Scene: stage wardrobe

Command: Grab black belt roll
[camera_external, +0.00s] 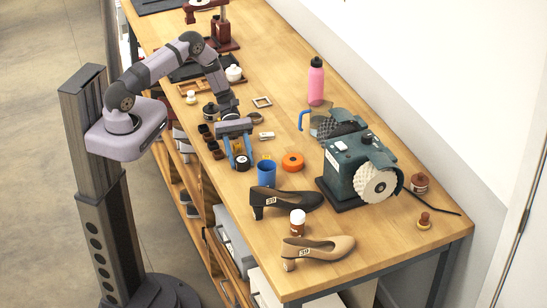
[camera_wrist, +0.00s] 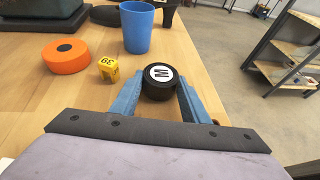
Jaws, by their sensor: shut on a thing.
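The black belt roll (camera_wrist: 160,92) is a short black cylinder with a white disc marked with a letter on top. My gripper (camera_wrist: 156,96) is shut on it, with one blue finger on each side. In the external view the roll (camera_external: 242,163) shows between the fingers of my gripper (camera_external: 241,158), near the table's front edge. It is at or close to the tabletop; I cannot tell whether it touches it.
A blue cup (camera_wrist: 137,27), a yellow tag block (camera_wrist: 108,68) and an orange roll (camera_wrist: 66,57) stand close by. A black shoe (camera_external: 287,199), a tan shoe (camera_external: 318,248) and a green grinding machine (camera_external: 352,160) lie further along the wooden table (camera_external: 405,245).

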